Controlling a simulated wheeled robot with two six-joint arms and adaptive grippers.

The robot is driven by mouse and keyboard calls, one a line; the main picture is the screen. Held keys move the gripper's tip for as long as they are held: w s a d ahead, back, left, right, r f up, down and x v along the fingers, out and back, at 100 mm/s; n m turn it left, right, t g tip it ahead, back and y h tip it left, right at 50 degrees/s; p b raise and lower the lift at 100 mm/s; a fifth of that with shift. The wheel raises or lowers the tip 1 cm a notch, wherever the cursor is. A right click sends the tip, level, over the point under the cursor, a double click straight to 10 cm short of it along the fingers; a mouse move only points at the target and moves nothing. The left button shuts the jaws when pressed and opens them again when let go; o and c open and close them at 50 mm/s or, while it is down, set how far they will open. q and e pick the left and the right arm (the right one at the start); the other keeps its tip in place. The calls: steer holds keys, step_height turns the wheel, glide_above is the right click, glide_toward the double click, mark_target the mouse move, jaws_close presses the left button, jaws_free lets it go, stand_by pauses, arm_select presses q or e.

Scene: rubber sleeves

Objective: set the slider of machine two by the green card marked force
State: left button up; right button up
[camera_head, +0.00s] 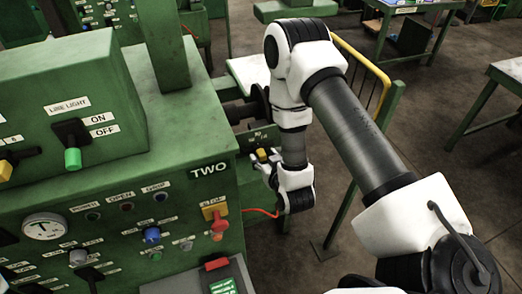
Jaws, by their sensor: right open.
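Machine two (198,190) is the green cabinet with a black TWO label on its upper right corner. A small yellow knob (262,155), which looks like the slider's handle, shows at the machine's right side below a dark plate with pale scale marks (262,137). My right gripper (265,166) is open at this knob; its fingers are small and partly hidden, and I cannot tell whether they touch it. A small green card or display with pale writing (222,286) shows at the bottom edge, too small to read. My left gripper is not in view.
The front panel carries a round gauge (45,226), several knobs and an orange-red switch on a yellow plate (216,218). A green lever (72,158) sits under the LINE LIGHT label. A yellow rail (366,70) stands behind my right arm.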

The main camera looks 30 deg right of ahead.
mark_target(263, 154)
steer(key=x, duration=0.3)
steer(key=shift+s+d+p, duration=0.1)
steer(key=shift+d+p, duration=0.2)
steer(key=shift+p, duration=0.05)
steer(key=shift+w+f, duration=0.15)
steer(key=shift+w, duration=0.15)
steer(key=shift+a, duration=0.25)
steer(key=shift+d, duration=0.15)
jaws_close()
steer(key=shift+d+f+b, duration=0.15)
steer(key=shift+d+b, duration=0.05)
steer(key=shift+b, duration=0.2)
jaws_free()
steer(key=shift+s, duration=0.1)
